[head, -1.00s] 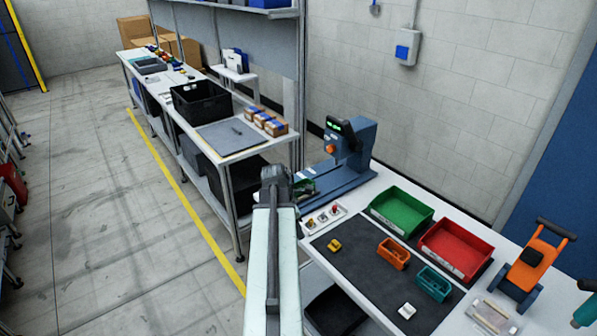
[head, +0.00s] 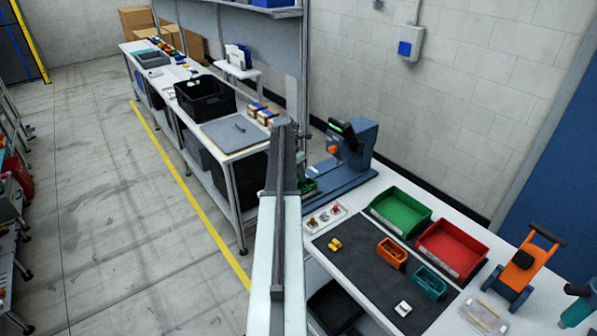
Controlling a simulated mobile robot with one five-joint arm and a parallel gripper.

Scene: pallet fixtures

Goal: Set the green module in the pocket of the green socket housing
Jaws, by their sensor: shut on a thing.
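My pale arm with its dark grey upper part reaches up the middle of the head view and covers what lies behind it. My gripper's jaws are hidden behind this arm, and so is whatever is between them. The green socket housing (head: 309,186) shows only in part, just right of my arm, on the base of the blue press-like fixture (head: 345,176). Its pocket cannot be made out. I cannot make out the green module anywhere.
A dark mat (head: 364,275) holds a yellow part (head: 334,244), an orange housing (head: 391,253), a teal housing (head: 429,282) and a white part (head: 403,308). Behind stand a green bin (head: 402,231) and a red bin (head: 450,270). A small white tray (head: 325,218) lies near the fixture.

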